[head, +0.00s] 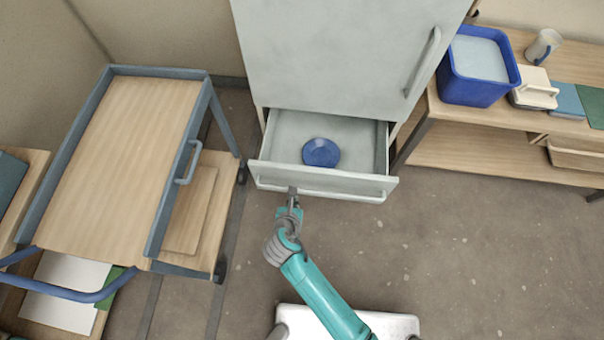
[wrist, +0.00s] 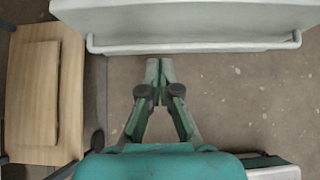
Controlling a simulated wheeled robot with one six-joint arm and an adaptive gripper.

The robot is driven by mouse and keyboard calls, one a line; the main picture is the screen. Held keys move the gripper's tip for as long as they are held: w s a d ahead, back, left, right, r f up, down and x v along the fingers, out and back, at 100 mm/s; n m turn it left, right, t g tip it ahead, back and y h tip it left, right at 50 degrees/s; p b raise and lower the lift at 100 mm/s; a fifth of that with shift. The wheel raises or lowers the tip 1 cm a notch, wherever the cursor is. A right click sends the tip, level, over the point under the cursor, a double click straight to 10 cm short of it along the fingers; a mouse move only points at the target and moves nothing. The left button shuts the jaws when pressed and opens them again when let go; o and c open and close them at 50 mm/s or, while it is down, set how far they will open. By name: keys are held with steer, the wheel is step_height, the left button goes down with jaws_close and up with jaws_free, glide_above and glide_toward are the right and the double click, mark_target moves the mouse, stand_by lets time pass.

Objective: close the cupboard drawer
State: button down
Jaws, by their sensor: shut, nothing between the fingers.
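The cupboard (head: 345,55) is pale grey-green with a tall door and a vertical handle. Its drawer (head: 280,173) at the bottom is pulled out, with a long bar handle (head: 330,193) across its front. A blue round dish (head: 320,152) lies inside the drawer. My gripper (head: 292,192) is shut and empty, at the drawer front, left of its middle. In the wrist view my shut fingertips (wrist: 159,62) are just below the drawer's bar handle (wrist: 200,47). I cannot tell whether they touch it.
A wooden trolley (head: 77,72) with a blue-grey frame stands at the left. At the right, a wooden bench (head: 433,115) carries a blue bucket (head: 460,88), a mug (head: 543,46), a white lidded box (head: 535,90) and coloured boards. The floor right of my arm is clear.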

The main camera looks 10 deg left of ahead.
mark_target(300, 173)
steer(key=x, duration=0.7)
steer(key=w+r+x, duration=0.1)
steer(key=x, duration=0.3)
steer(key=shift+w, duration=1)
